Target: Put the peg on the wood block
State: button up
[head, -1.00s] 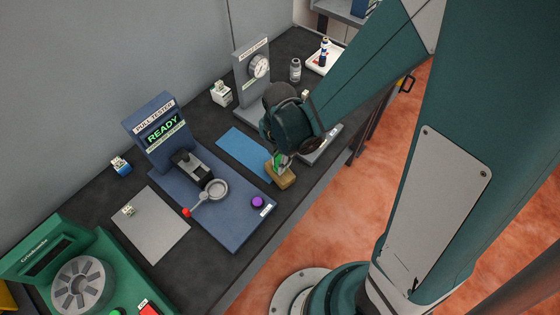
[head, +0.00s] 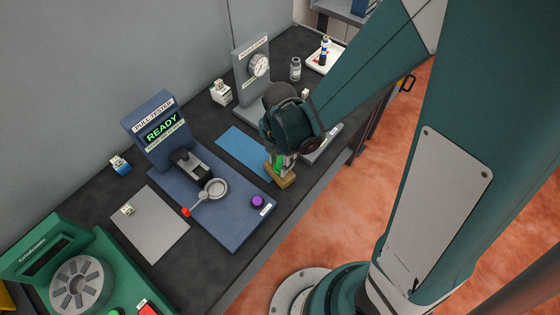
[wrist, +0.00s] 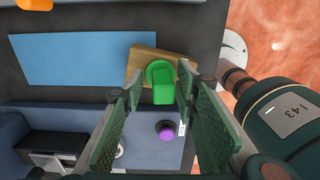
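The green peg (wrist: 163,90) has a round flange and a square shank. In the wrist view it appears to stand upright on the wood block (wrist: 141,62), with its flange against the block's top. The block lies on the dark bench near its front edge and also shows in the head view (head: 281,180), where the peg (head: 278,165) is partly hidden by my gripper. My gripper (wrist: 161,92) points down over the block. Its two fingers are spread on either side of the peg, with visible gaps between them and the shank.
A blue mat (head: 243,150) lies beside the block. The blue pull tester (head: 240,230), with a purple button (head: 257,202) and a red-tipped lever, is close by. A grey gauge stand (head: 247,85) is behind my gripper. A grey mat (head: 150,225) lies left.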

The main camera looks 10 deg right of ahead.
aim_at(280, 158)
jog(key=shift+r, duration=0.15)
jog(key=shift+r+p, duration=0.45)
jog(key=shift+p, duration=0.1)
notch_tip(280, 158, up, 12)
jog(key=shift+f+p, duration=0.15)
jog(key=shift+p, duration=0.2)
dwell(0.4)
dwell(0.4)
jog(key=s+d+r+m+t, duration=0.3)
jog(key=d+r+m, duration=0.5)
jog(key=m, duration=0.5)
jog(key=s+d+r+m+t, duration=0.3)
jog(key=d+r+m, duration=0.5)
jog(key=m, duration=0.6)
jog(key=shift+d+r+t, duration=0.15)
jog(key=shift+r+t, duration=0.25)
jog(key=shift+t, duration=0.2)
